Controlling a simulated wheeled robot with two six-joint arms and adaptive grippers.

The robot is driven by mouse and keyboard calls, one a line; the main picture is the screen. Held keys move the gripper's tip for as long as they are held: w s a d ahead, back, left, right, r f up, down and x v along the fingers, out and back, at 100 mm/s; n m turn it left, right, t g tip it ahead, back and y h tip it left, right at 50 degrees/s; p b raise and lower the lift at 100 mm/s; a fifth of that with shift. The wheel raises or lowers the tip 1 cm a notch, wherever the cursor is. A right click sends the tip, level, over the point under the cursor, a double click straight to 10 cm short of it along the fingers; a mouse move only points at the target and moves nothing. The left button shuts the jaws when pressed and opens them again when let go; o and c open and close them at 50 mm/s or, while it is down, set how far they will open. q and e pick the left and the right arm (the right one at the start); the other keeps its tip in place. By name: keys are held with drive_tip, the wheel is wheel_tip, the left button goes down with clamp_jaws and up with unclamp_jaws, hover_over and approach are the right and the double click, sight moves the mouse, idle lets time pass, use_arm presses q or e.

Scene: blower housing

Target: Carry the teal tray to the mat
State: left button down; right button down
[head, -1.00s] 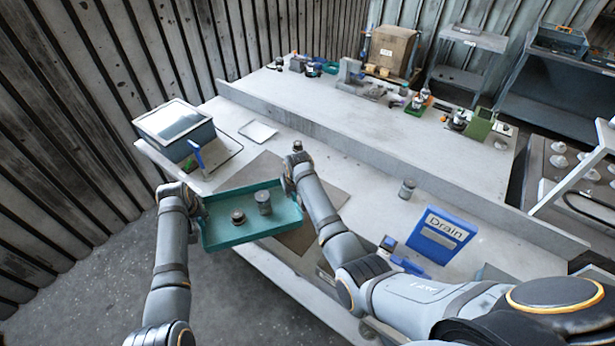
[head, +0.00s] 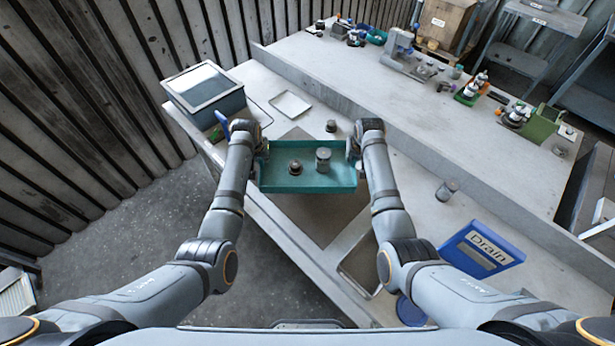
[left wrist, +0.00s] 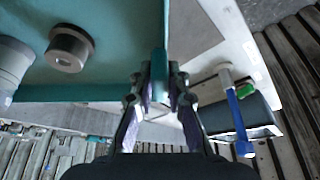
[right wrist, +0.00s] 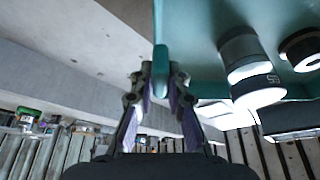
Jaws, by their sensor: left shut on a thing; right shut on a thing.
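The teal tray (head: 270,185) is held between my grippers over the table edge, and looks about level. It carries a short dark metal part (head: 295,167) and a taller grey cylinder (head: 323,160). My left gripper (head: 263,151) is shut on the tray's left end wall, also seen in the left wrist view (left wrist: 160,75). My right gripper (head: 354,150) is shut on the right end wall, also seen in the right wrist view (right wrist: 161,70). The brown-grey mat (head: 322,218) lies on the table beneath, partly hidden by the tray. The gap between tray and mat is unclear.
A lidded grey-blue bin (head: 205,92) and a white tray (head: 290,104) stand at the table's left end. A small dark part (head: 331,126) stands behind the teal tray.

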sight(265, 169)
use_arm(q)
drive_tip(key=shift+d, duration=0.1)
